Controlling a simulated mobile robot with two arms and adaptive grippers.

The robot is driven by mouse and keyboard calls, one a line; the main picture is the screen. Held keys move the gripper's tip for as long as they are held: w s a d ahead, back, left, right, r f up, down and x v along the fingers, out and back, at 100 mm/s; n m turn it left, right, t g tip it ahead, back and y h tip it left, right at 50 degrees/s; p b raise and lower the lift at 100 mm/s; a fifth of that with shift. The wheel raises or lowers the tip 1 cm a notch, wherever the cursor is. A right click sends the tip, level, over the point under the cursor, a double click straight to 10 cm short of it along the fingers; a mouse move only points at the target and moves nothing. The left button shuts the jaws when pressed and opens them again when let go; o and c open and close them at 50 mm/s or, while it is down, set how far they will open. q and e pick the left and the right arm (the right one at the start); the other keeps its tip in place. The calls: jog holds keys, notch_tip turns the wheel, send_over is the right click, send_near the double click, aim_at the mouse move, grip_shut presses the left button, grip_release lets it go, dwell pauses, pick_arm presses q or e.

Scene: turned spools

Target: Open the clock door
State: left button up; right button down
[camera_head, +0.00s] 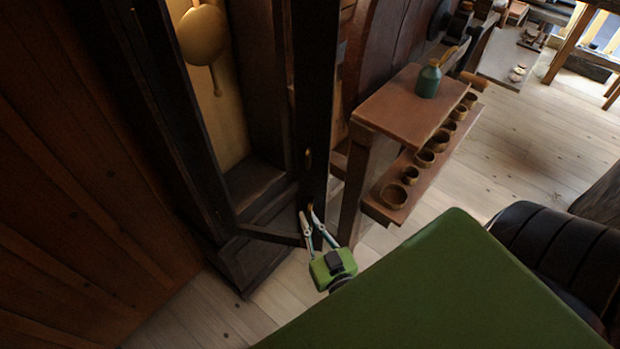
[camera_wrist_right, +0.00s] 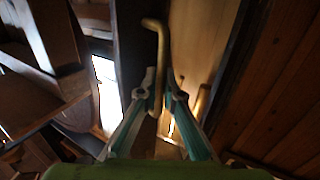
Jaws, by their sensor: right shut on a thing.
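The tall dark wooden clock case (camera_head: 258,95) stands at the left of the head view. Its front is open, showing a pale interior with a round brass pendulum (camera_head: 203,36). The dark, narrow clock door (camera_head: 313,95) stands swung out from the case, seen nearly edge-on; it also shows in the right wrist view (camera_wrist_right: 134,40). My right gripper (camera_head: 307,211) is low at the door. In the right wrist view its fingers (camera_wrist_right: 160,85) are closed around a bent brass handle (camera_wrist_right: 163,45). My left gripper is not in view.
A wooden stand (camera_head: 405,105) with a green bottle (camera_head: 429,79) and several small bowls (camera_head: 393,196) is close to the right of the door. A dark ribbed seat (camera_head: 560,250) is at the right. Plank floor (camera_head: 520,150) is clear beyond the stand.

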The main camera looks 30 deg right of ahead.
jog(key=c, duration=2.2)
grip_release()
jog(key=s, duration=0.4)
jog(key=s+a, duration=0.1)
jog(key=s, duration=0.3)
jog(key=s+a, duration=0.1)
jog(key=s, duration=0.3)
